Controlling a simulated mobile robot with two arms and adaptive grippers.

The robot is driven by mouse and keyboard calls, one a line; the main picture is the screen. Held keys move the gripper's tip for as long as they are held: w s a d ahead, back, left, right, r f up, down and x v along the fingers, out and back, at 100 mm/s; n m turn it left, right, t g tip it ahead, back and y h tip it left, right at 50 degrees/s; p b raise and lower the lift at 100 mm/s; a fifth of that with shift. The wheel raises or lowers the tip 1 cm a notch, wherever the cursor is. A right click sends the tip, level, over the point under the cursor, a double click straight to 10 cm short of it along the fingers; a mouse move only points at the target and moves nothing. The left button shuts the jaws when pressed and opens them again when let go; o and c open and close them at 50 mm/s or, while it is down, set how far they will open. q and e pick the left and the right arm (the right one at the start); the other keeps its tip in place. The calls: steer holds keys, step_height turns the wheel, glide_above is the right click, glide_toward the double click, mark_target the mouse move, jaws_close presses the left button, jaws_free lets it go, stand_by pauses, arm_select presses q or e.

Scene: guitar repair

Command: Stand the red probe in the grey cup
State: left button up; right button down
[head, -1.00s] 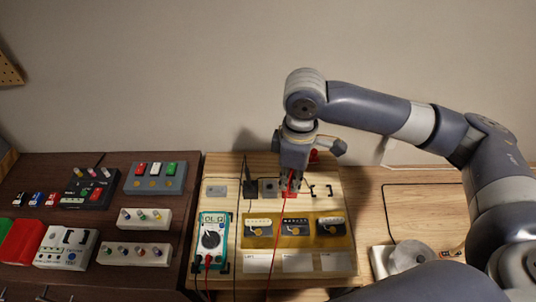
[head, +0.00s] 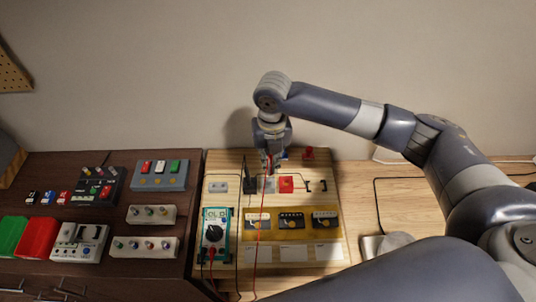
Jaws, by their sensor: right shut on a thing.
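My right gripper (head: 270,164) is shut on the red probe (head: 269,159), above the back part of the light wooden board. The probe's thin red lead (head: 261,225) hangs down in front of the board. A small grey item that looks like the grey cup (head: 268,186) is directly below the gripper, between a dark holder and a red block. The gripper partly covers it, and I cannot tell whether the probe tip is inside it or above it. My left gripper is not in view.
A teal multimeter (head: 215,237) lies at the board's front left. A black upright item (head: 249,178) and a red block (head: 286,185) flank the grey one closely. Yellow pickup trays (head: 290,221) are in front. A dark bench (head: 160,270) with pedals is at left.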

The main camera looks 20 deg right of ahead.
steer(key=f+n+b, duration=0.1)
steer(key=f+n, duration=0.1)
steer(key=n, duration=0.1)
steer(key=w+f+n+b, duration=0.1)
steer(key=f+n, duration=0.2)
steer(key=shift+w+b, duration=0.1)
steer(key=shift+b, duration=0.3)
steer(key=shift+a+r+p, duration=0.1)
steer(key=shift+p, duration=0.55)
stand_by(0.9)
steer(key=shift+f+b, duration=0.75)
steer(key=shift+f, duration=0.9)
steer(key=c, duration=1.3)
jaws_free()
steer(key=shift+r, duration=0.1)
